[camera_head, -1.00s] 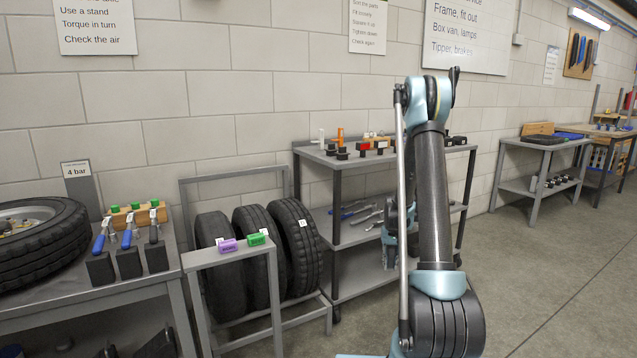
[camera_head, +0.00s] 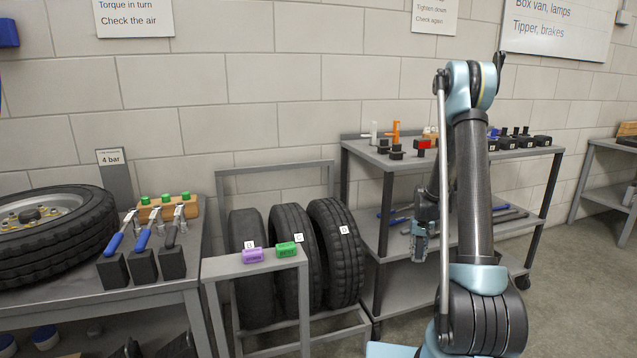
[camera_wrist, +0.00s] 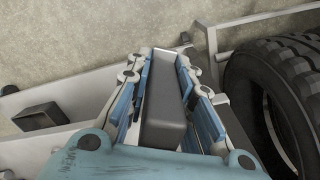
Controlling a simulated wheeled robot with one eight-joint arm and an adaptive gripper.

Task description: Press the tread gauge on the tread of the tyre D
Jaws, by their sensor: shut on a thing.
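My gripper (camera_head: 424,245) hangs in front of the left part of the shelf unit, to the right of the tyres. In the wrist view my gripper (camera_wrist: 165,65) is shut on a dark grey block-like thing (camera_wrist: 163,112), likely the tread gauge. Three tyres stand in a rack: left (camera_head: 243,285), middle (camera_head: 291,220) and right (camera_head: 335,265). Each bears a small white letter tag. One tyre (camera_wrist: 290,85) shows at the right of the wrist view, apart from the held thing.
The grey rack (camera_head: 225,268) carries a purple block (camera_head: 252,255) and a green block (camera_head: 288,250) on its front bar. A bench at left holds a lying wheel (camera_head: 60,250) and blue-handled tools (camera_head: 115,243). The shelf unit (camera_head: 375,160) stands behind my arm. Floor is clear at right.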

